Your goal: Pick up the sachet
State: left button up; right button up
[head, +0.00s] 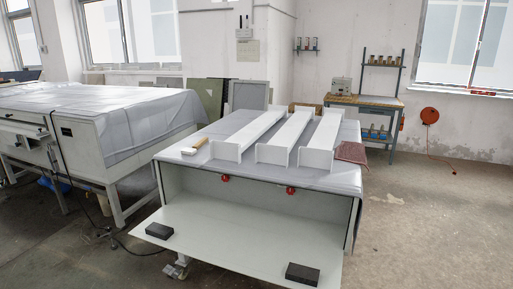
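A flat reddish-brown item (351,153), which looks like the sachet, lies on the right edge of the grey-covered table of the plate processor (290,180). It is beside the rightmost white beam and seems to hang slightly toward the edge. It is small in the view, so its details are unclear. Neither of my grippers is in the head view.
Long white beams (248,135) lie across the tabletop. A wooden-handled tool (195,146) lies at its left edge. A pale front panel (235,249) juts out below with two black blocks (158,231). Another covered table (90,110) stands left. Floor at right is clear.

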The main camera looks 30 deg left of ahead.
aim_at(189, 152)
jog(key=u, duration=1.6)
